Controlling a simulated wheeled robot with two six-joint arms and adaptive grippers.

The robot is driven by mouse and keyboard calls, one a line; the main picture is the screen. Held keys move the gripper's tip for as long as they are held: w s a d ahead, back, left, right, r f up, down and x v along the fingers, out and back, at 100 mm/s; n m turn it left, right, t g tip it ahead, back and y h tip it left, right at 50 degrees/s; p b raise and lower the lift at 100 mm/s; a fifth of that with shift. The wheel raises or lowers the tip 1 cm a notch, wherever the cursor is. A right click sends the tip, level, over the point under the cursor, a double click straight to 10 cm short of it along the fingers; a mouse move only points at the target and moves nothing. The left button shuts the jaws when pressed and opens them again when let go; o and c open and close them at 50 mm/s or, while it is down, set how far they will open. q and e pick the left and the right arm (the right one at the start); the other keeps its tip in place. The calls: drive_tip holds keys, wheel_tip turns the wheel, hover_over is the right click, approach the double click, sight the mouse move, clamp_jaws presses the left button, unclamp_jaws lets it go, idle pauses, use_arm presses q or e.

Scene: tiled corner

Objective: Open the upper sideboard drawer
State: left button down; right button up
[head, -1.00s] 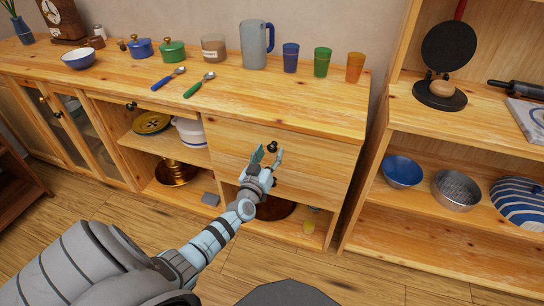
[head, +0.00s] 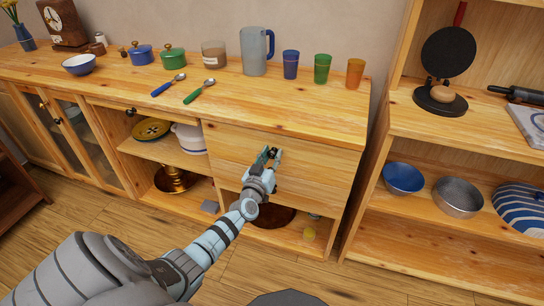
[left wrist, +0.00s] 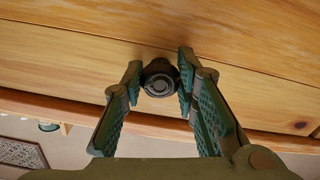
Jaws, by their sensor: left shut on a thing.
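The wooden sideboard (head: 330,110) has a pale upper drawer (head: 235,143) on its right part, just under the top. The drawer front looks flush with the body. Its dark round knob shows in the left wrist view (left wrist: 160,78), between the two fingers. My left gripper (head: 269,154) is shut on this knob, and the fingers (left wrist: 158,85) hold it from both sides. In the head view the gripper mostly hides the knob. My right gripper is not in view.
Cups, a blue-grey jug (head: 256,50), pots and two spoons stand or lie on the sideboard top. An open shelf below holds a brown bowl (head: 275,216). An open shelf unit (head: 400,225) stands to the right. The floor in front is clear.

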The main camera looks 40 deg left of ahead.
use_arm(q)
drive_tip(key=shift+s, duration=0.1)
drive_tip(key=p+v, duration=1)
drive_tip(key=v, duration=1.5)
drive_tip(key=shift+s+d, duration=0.2)
drive_tip(key=shift+f, duration=0.1)
drive_tip(key=c, duration=1.2)
unclamp_jaws()
drive_tip(key=shift+c, duration=0.2)
drive_tip(key=v, duration=1.2)
